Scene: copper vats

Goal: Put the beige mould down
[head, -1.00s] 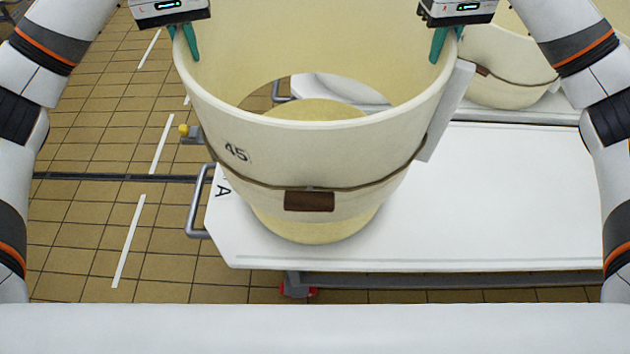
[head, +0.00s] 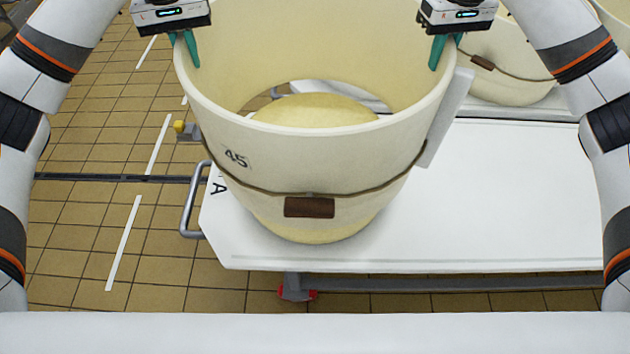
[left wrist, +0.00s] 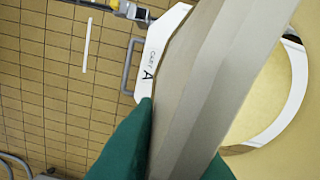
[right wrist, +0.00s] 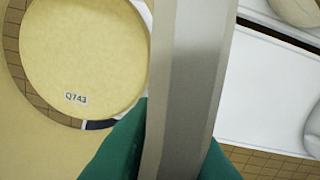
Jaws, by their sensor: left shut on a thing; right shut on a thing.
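The beige mould (head: 295,165) is a large open hoop marked 45, with a cord and a brown tag around it. My left gripper (head: 192,50) is shut on the left side of its rim, and my right gripper (head: 438,52) on the right side. Both wrist views show green fingers on either side of the wall. The mould looks upright. A round yellow block (head: 315,108) shows through it and below its lower edge, and carries a Q743 label in the right wrist view (right wrist: 80,60). I cannot tell how far the mould's lower edge is above the cart.
The white cart (head: 510,210), marked A, stands below, with bare top to the right and a grey handle (head: 190,205) at the left. Another beige mould (head: 500,75) stands at the back right. Tiled floor (head: 75,230) is clear at the left.

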